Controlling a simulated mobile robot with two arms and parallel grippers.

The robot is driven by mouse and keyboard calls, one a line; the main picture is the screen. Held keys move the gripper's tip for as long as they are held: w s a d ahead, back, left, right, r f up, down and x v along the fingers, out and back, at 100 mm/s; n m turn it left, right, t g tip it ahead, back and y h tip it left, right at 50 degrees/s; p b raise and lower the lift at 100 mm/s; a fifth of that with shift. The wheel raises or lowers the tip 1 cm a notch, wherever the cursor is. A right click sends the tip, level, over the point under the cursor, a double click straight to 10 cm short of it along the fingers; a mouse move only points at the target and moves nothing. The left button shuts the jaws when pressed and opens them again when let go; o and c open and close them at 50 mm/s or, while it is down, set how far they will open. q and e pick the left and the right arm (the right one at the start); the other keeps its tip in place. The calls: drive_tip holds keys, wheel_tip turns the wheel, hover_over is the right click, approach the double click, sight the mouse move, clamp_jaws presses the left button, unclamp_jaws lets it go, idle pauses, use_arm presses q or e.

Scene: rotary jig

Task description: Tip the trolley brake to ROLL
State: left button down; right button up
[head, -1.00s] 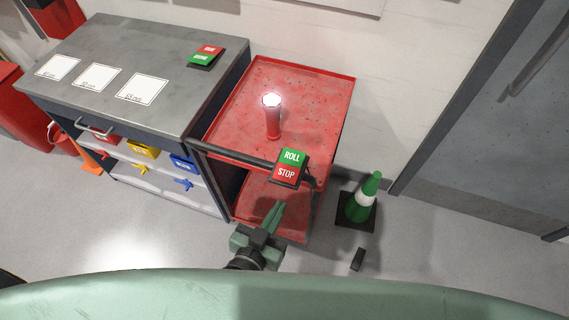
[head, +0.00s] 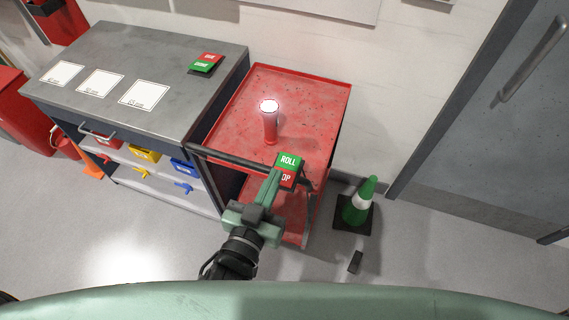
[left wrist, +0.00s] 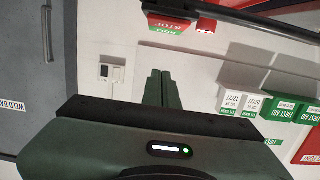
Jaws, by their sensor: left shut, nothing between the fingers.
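The trolley brake is a rocker with a green ROLL half (head: 288,161) and a red STOP half (head: 288,179), mounted by the black push handle (head: 232,158) of the red trolley (head: 318,115). My left gripper (head: 272,178) is shut and empty, its fingertips at the left edge of the STOP half and hiding part of its lettering. Whether they touch is unclear. In the left wrist view the shut fingers (left wrist: 161,75) point up toward the rocker (left wrist: 168,26), seen upside down near the top. My right gripper is not in view.
A lit red lamp post (head: 269,125) stands on the trolley top. A grey workbench (head: 150,60) with a second red-green rocker (head: 205,63) stands left. A green-white cone (head: 358,205) and a small black block (head: 355,262) are on the floor at right.

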use_arm(q)
hover_over(285, 171)
drive_tip(key=shift+s+a+f, duration=0.25)
drive_tip(key=shift+s+f, duration=0.05)
drive_tip(key=shift+s, duration=0.05)
drive_tip(key=f+b, duration=0.2)
drive_tip(key=f, duration=0.1)
drive_tip(key=shift+w+d+b, duration=0.15)
drive_tip(key=shift+w+b, duration=0.2)
drive_tip(key=shift+b, duration=0.05)
drive_tip(key=shift+f+b, duration=0.6)
drive_tip(key=shift+b, duration=0.1)
